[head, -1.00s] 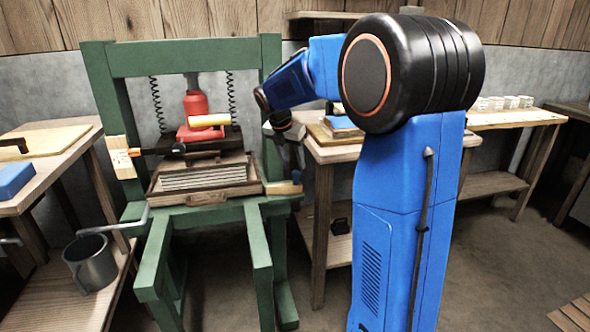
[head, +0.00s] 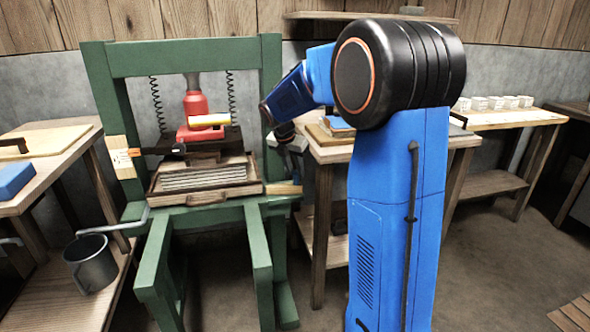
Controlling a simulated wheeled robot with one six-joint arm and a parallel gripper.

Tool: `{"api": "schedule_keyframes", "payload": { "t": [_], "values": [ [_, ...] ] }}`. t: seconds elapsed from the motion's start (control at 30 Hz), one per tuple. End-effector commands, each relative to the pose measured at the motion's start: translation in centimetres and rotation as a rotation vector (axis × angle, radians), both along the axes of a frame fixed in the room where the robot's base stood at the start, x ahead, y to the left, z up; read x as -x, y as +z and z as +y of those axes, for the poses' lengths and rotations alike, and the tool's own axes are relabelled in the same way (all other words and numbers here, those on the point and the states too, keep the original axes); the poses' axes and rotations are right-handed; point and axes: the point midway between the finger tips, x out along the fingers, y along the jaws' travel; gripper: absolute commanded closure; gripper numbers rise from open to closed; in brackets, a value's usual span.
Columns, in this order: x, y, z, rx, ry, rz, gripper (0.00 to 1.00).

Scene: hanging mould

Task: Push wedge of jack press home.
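The green jack press (head: 172,58) stands at left centre, with a red jack (head: 196,104) upright under its top beam. A pale wooden piece (head: 284,188), which looks like the wedge, sticks out at the right post, level with the mould tray (head: 205,196). How deep it sits is hidden. My gripper (head: 297,166) points down beside the right post, close above the wooden piece. Its fingers are small and partly hidden, so I cannot tell whether they are open or touching the wood.
A pale wooden block (head: 122,158) is on the left post, with a dark bar running inward from it. A workbench (head: 335,152) stands close right of the press. The floor in front is bare.

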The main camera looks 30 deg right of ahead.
Motion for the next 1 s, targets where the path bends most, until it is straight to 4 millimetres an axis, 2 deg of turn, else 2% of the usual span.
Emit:
{"api": "schedule_keyframes", "payload": {
  "t": [0.17, 0.4, 0.5, 0.9, 0.93, 1.0],
  "values": [
    [-0.3, 0.0, 1.1, 0.0, 0.003, 0.0, 1.0],
    [-1.4, 0.0, 5.0, 0.0, 0.005, 0.001, 1.0],
    [-1.8, 0.0, 6.0, 0.001, 0.004, -0.001, 1.0],
    [-2.0, 0.1, 6.8, -0.002, 0.002, -0.003, 1.0],
    [-2.0, 0.1, 6.9, -0.002, 0.002, -0.003, 0.72],
    [-2.0, 0.1, 6.8, -0.003, 0.002, -0.003, 0.56]
  ]
}}
